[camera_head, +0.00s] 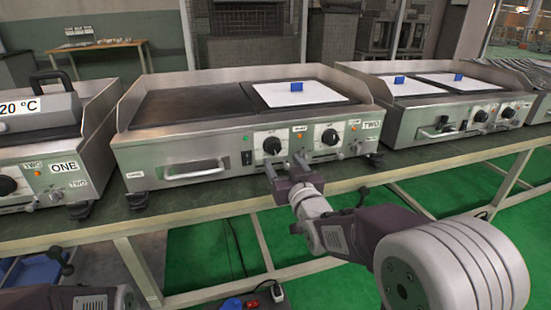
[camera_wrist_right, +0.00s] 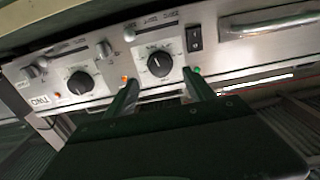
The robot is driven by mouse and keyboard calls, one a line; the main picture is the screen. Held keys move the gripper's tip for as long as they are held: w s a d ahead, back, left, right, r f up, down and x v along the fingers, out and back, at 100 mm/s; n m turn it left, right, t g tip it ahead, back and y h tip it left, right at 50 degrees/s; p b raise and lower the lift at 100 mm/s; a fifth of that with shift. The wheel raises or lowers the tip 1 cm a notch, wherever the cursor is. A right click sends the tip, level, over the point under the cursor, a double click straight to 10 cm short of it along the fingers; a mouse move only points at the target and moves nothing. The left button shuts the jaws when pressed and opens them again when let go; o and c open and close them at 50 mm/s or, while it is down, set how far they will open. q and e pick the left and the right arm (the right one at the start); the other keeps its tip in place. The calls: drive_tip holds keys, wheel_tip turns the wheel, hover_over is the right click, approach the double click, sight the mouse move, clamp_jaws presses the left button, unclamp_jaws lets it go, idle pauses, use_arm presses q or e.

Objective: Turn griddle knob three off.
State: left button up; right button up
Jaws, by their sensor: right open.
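The middle griddle (camera_head: 190,150), labelled TWO at its right end, has two black knobs with white dials on its front. No number three is readable on them. The left knob (camera_head: 272,145) is by a black switch; it also shows in the right wrist view (camera_wrist_right: 159,64), which is upside down. The right knob (camera_head: 330,137) sits farther right. My right gripper (camera_head: 286,164) is open and empty, just in front of and below the left knob. In the wrist view its fingers (camera_wrist_right: 160,82) point toward either side of that knob; contact cannot be told.
Griddle ONE (camera_head: 45,160) stands at the left and another griddle (camera_head: 430,112) at the right. White plates with blue handles (camera_head: 297,90) cover parts of the cooking tops. The green bench edge (camera_head: 225,188) runs below. An orange lamp (camera_wrist_right: 125,78) and green lamp (camera_wrist_right: 196,71) flank the left knob.

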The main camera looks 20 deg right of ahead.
sight(275, 150)
drive_tip(key=w+b, duration=0.1)
drive_tip(key=w, duration=0.5)
drive_tip(key=shift+w+a+f+b, duration=0.1)
drive_tip(key=shift+f+b, duration=0.1)
drive_tip(key=shift+b, duration=0.15)
drive_tip(key=shift+w+r, duration=0.1)
drive_tip(key=shift+w, duration=0.15)
drive_tip(key=shift+c, duration=0.3)
drive_tip(key=c, duration=1.3)
